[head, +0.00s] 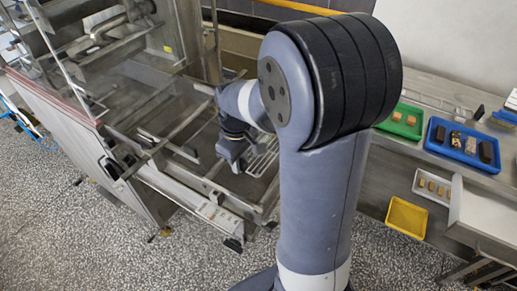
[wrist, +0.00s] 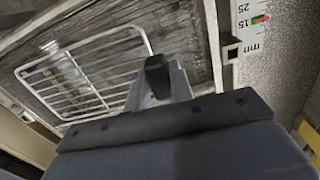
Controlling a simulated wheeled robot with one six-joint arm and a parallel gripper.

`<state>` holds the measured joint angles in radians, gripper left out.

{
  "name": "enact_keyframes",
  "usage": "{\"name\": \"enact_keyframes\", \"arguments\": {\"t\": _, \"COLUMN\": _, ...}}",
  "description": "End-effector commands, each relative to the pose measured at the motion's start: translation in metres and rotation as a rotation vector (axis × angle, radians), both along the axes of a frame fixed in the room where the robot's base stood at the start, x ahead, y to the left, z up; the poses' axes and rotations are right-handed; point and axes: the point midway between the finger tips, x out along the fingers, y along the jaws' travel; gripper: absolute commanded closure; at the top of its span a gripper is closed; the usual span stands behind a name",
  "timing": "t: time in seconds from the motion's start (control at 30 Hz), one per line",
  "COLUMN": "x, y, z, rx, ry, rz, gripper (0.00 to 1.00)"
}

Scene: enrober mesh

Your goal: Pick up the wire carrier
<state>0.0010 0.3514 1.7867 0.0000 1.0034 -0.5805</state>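The wire carrier (wrist: 88,82) is a pale wire rack with parallel bars and a rounded frame. In the wrist view it lies over a dark, worn surface at the left, and its right end runs close to my gripper (wrist: 160,76). In the head view, part of the wire carrier (head: 264,157) shows just right of my gripper (head: 231,163), inside the machine's frame. My arm hides part of this area. The dark fingertip overlaps the carrier's end in the wrist view. I cannot tell whether they touch, or how far apart the fingers are.
The machine's metal rails (head: 190,125) surround the work area. A scale marked in mm (wrist: 250,25) stands at the right in the wrist view. At the right are a green tray (head: 385,124), a blue tray (head: 462,156), a white tray (head: 431,197) and an empty yellow tray (head: 407,217).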

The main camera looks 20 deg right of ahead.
Motion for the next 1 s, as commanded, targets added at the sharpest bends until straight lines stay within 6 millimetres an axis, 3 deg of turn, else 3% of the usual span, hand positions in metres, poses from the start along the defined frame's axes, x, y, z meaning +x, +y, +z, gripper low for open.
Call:
{"name": "enact_keyframes", "arguments": {"t": 0.27, "x": 0.0, "y": 0.0, "z": 0.0, "rx": 0.0, "ry": 0.0, "rz": 0.0, "gripper": 1.0}}
{"name": "enact_keyframes", "arguments": {"t": 0.6, "x": 0.0, "y": 0.0, "z": 0.005, "rx": 0.0, "ry": -0.001, "rz": 0.0, "gripper": 1.0}}
{"name": "enact_keyframes", "arguments": {"t": 1.0, "x": 0.001, "y": 0.0, "z": 0.077, "rx": 0.0, "ry": -0.006, "rz": 0.0, "gripper": 1.0}}
